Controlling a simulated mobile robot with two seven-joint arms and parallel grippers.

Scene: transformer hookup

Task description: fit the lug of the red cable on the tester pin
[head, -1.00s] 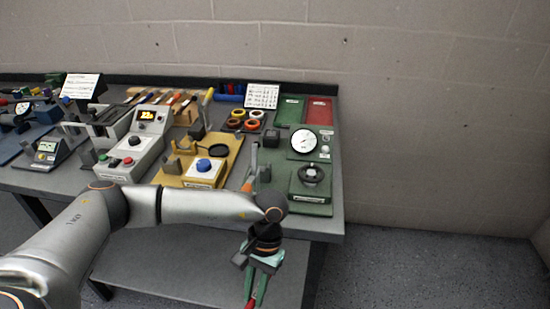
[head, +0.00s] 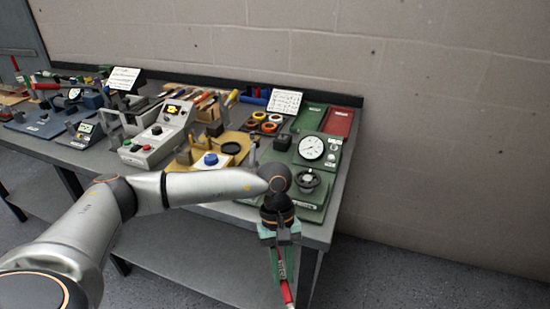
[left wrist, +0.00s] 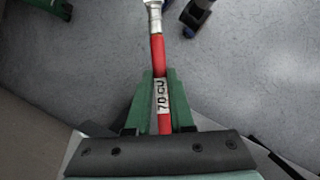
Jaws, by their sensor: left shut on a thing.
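My left gripper (head: 281,268) hangs in front of the table's right front edge, fingers pointing down. Its green fingers are shut on the red cable (head: 288,292), which also shows in the left wrist view (left wrist: 158,55) with a white "70 CU" label between the fingers (left wrist: 160,100). The cable's silver metal lug (left wrist: 153,8) points away from the gripper and is partly cut off by the top edge of that view. The lug is apart from any pin. I cannot make out the tester pin among the devices. My right gripper is not in view.
The grey table (head: 318,226) carries a green board with a round gauge (head: 311,148), a yellow fixture with a blue knob (head: 211,159) and a grey box with a lit display (head: 172,109). More devices stand at left. Open floor (head: 420,270) lies to the right.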

